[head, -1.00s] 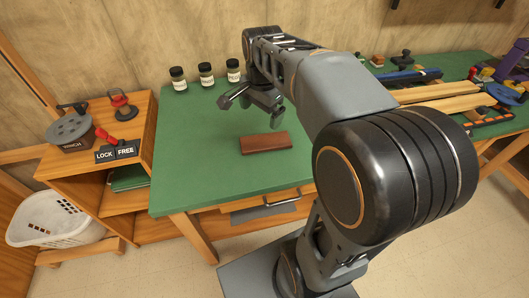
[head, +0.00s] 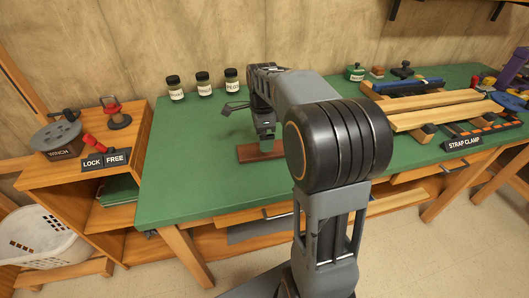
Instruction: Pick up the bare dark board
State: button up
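A dark reddish-brown board (head: 247,154) lies flat on the green bench top (head: 190,190), left of the bench's middle. It looks bare, with nothing lying on it. My gripper (head: 267,147) points down over the board and hides its middle. The fingertips are small and partly lost against the board, so I cannot tell whether they touch it or how far apart they are. My arm covers the area just right of the board.
Several jars (head: 203,84) stand at the bench's back edge. Left is a shelf with a winch (head: 57,139) and a LOCK/FREE sign (head: 106,160). Right are light wooden bars (head: 435,109) and a strap clamp sign (head: 463,143). The bench's front left is clear.

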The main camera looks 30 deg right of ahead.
jog(key=shift+f+b, duration=0.8)
jog(key=shift+f, duration=1.9)
jog(key=c, duration=0.9)
jog(key=shift+r, duration=0.2)
